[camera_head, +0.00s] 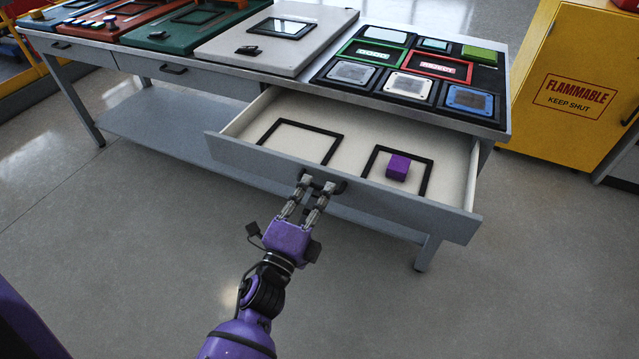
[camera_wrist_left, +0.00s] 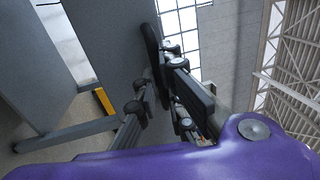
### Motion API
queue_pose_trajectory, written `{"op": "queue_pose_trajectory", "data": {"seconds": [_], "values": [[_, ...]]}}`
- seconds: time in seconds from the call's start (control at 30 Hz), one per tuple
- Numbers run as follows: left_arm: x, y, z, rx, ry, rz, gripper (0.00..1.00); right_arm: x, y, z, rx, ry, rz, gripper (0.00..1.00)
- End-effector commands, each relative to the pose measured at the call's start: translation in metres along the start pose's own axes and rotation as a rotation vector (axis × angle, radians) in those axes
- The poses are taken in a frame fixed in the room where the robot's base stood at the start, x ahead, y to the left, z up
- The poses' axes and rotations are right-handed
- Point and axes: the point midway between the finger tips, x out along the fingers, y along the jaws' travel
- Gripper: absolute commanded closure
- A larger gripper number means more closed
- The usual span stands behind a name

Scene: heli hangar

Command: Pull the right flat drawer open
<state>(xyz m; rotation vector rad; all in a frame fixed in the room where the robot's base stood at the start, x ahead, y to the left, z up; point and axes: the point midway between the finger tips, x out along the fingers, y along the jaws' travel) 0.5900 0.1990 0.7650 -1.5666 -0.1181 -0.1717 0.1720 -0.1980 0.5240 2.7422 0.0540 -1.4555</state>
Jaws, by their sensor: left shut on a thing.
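The right flat drawer (camera_head: 425,211) of the grey workbench stands pulled out, with its light interior showing. Inside lie two black square frames, a left one (camera_head: 325,160) and a right one (camera_head: 423,183). A purple block (camera_head: 398,167) sits within the right frame. My left gripper (camera_head: 318,184) is shut on the dark drawer handle (camera_head: 340,186) at the middle of the drawer front. In the left wrist view the fingers (camera_wrist_left: 165,90) are at the dark handle (camera_wrist_left: 151,45) against the grey front. My right gripper does not show.
The workbench top (camera_head: 375,105) carries panels and several framed tiles. A closed drawer (camera_head: 185,78) is to the left. A lower shelf (camera_head: 165,120) runs beneath. A yellow flammables cabinet (camera_head: 575,90) stands at the right. The floor before the drawer is clear.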

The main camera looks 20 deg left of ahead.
Motion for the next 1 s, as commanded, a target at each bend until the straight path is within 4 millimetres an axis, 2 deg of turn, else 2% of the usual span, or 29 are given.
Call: {"op": "queue_pose_trajectory", "data": {"seconds": [0.43,0.47,0.6,0.87,1.0], "values": [[-0.0052,0.0038,0.0000,0.000,-0.001,0.009,1.00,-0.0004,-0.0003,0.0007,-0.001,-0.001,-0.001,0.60],[-0.0052,0.0038,0.0000,0.000,-0.001,0.009,0.90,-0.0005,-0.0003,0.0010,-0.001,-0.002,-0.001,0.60],[-0.0049,0.0032,0.0000,0.000,-0.001,0.008,0.74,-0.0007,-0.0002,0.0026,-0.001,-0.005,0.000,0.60],[-0.0042,0.0011,-0.0001,0.000,0.000,0.003,0.74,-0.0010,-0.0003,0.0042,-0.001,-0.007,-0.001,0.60],[-0.0130,0.0020,0.0002,0.000,-0.002,0.006,0.74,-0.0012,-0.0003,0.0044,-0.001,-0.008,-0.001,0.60]]}}
